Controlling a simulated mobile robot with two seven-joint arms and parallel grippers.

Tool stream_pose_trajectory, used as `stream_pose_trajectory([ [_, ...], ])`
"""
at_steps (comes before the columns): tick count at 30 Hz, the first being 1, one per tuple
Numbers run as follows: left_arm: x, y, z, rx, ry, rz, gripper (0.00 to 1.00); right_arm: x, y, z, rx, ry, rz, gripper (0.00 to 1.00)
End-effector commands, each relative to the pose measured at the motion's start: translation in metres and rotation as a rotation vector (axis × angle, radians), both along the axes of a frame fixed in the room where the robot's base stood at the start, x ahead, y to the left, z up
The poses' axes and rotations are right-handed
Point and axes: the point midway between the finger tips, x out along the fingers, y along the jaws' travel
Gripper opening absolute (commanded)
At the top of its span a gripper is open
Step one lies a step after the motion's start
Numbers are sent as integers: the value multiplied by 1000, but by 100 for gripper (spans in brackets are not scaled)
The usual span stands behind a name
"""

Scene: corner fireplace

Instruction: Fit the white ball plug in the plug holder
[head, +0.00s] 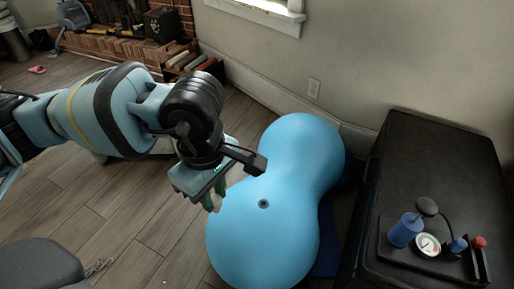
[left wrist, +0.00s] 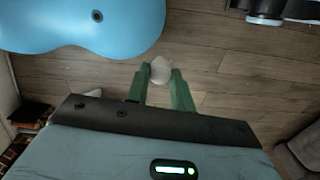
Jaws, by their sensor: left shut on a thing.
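A small white ball plug (left wrist: 160,69) sits between the green fingertips of my left gripper (left wrist: 161,80) in the left wrist view. My left gripper (head: 212,200) is shut on it. In the head view the plug is hidden by the gripper. A blue peanut-shaped ball (head: 275,240) stands on the floor close to the gripper. A dark round fitting, apparently the plug holder (head: 263,204), is on its upper surface, right of the fingertips. This fitting also shows in the left wrist view (left wrist: 97,15), apart from the plug. My right gripper is not in view.
A black box-like table (head: 430,150) at the right holds a blue pump with a gauge (head: 427,244). A wall with an outlet (head: 314,88) stands behind the ball. A brick fireplace (head: 100,45) is at the back left. Wooden floor (head: 140,215) is open around the gripper.

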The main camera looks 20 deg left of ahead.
Motion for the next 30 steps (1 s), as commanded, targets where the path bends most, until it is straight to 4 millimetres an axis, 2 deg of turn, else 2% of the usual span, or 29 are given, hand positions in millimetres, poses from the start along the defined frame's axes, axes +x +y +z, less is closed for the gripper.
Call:
stream_pose_trajectory([
  [12, -37, 0, 43, 1, -2, -898, 5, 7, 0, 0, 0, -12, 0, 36],
  [18, -52, 3, 55, 1, -1, -1230, 5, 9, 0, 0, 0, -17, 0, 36],
  [24, -59, 4, 60, 0, -1, -1390, 5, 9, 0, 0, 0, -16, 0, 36],
  [30, -60, 4, 61, -1, 0, -1414, 5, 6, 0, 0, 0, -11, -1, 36],
])
